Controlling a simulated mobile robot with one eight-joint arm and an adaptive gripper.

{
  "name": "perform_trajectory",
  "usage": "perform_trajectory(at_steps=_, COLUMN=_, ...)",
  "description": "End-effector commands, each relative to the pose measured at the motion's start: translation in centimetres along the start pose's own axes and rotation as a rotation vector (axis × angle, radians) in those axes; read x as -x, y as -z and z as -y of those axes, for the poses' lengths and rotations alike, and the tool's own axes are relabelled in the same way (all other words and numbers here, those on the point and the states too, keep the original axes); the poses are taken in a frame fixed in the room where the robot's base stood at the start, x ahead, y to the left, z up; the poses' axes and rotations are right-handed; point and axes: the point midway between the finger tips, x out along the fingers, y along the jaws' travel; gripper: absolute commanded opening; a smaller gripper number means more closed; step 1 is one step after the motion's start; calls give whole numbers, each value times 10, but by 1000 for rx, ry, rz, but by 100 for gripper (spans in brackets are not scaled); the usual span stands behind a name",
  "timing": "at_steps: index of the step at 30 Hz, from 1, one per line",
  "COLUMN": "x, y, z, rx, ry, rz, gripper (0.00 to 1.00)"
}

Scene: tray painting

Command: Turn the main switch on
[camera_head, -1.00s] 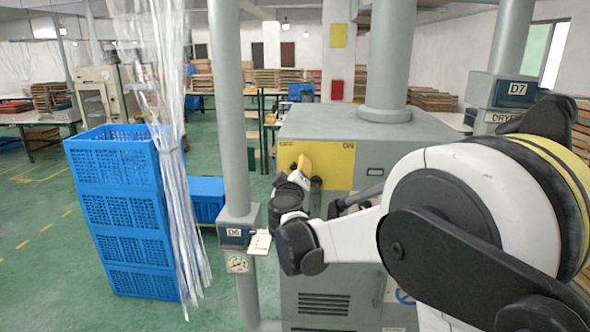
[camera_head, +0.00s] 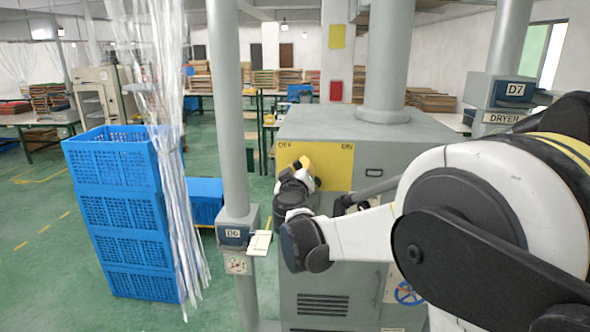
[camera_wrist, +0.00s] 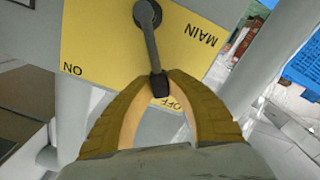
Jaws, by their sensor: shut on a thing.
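The main switch is a grey lever on a yellow panel (camera_head: 335,168) on the front of a grey cabinet. The panel reads OFF at its left and ON at its right in the head view. In the wrist view the lever (camera_wrist: 151,48) runs from a round pivot to a dark knob (camera_wrist: 160,85), beside the OFF label. My gripper (camera_wrist: 164,78) has its two yellow-brown fingers shut on the knob. In the head view my gripper (camera_head: 304,163) is at the panel's left part, and my wrist hides the lever.
A grey post (camera_head: 228,110) with a D6 box (camera_head: 236,234) stands close left of my gripper. Stacked blue crates (camera_head: 115,215) and hanging clear plastic strips (camera_head: 180,190) are further left. A thick grey pipe (camera_head: 385,60) rises from the cabinet top (camera_head: 330,124).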

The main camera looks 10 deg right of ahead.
Motion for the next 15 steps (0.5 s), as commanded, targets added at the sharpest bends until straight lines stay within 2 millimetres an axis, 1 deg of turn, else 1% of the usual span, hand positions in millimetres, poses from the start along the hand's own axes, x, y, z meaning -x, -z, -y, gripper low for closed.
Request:
perform_trajectory(at_steps=7, x=0, y=-2, z=-20, rx=-223, ry=-1, rz=0, gripper=0)
perform_trajectory(at_steps=15, x=-1, y=-10, z=-41, rx=-480, ry=-1, rz=0, gripper=0)
